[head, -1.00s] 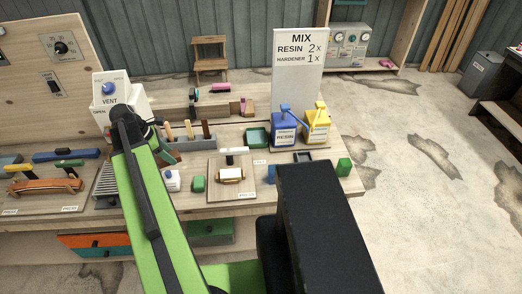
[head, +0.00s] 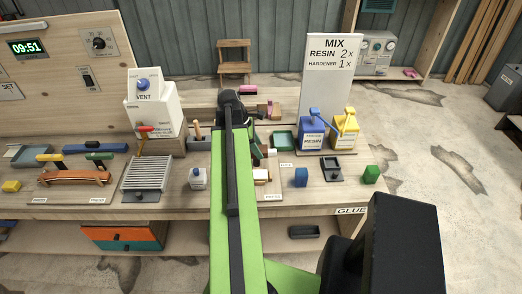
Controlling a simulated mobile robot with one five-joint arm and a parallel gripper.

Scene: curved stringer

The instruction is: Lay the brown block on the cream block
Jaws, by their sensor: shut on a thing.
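My green arm (head: 236,190) reaches up the middle of the head view, and its black elbow (head: 232,105) is over the bench. My gripper is hidden behind the arm, so what it holds cannot be seen. A small brownish block (head: 277,111) stands at the back of the bench, right of the elbow. I cannot tell whether it is the brown block of the task. A cream piece (head: 262,174) sits in a wooden holder just right of the arm, partly covered by it. I cannot tell whether it is the cream block.
A white vent box (head: 153,111) and a slatted rack (head: 148,174) are left of the arm.

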